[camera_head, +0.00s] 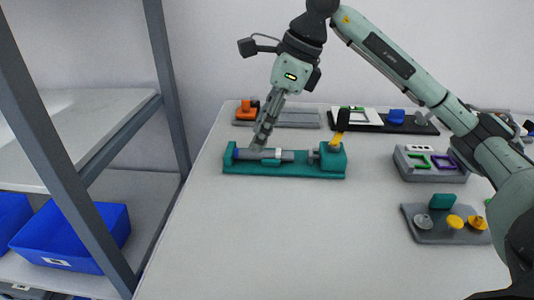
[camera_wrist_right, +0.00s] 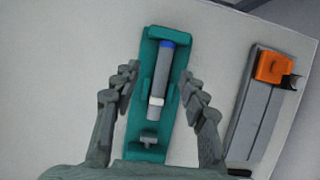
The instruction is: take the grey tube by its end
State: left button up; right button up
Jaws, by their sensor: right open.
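The grey tube (camera_head: 262,154) lies in a teal fixture (camera_head: 285,171) on the table. It has a blue end at the left and a white band towards the right. My right gripper (camera_head: 262,136) is above the tube, near its blue-end half, pointing down. In the right wrist view the tube (camera_wrist_right: 161,78) lies lengthwise with its blue end away from me. The open fingers of my right gripper (camera_wrist_right: 162,88) stand on both sides of the tube and fixture, with nothing between them gripped. Whether the fingertips reach the tube's height I cannot tell. My left gripper is not in view.
An orange-ended grey fixture (camera_wrist_right: 255,105) lies beside the teal one. A yellow and black part (camera_head: 340,125) rises at the teal fixture's right end. A grey box (camera_head: 430,165) and a grey plate with knobs (camera_head: 445,224) stand at the right. The table's front is clear.

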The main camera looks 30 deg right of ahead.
aim_at(266, 155)
jog(key=shift+d+x, duration=0.15)
jog(key=shift+x, duration=1)
jog(key=shift+d+x, duration=0.15)
jog(key=shift+x, duration=0.95)
jog(key=shift+w+f, duration=0.1)
jog(key=shift+f, duration=0.05)
grip_shut()
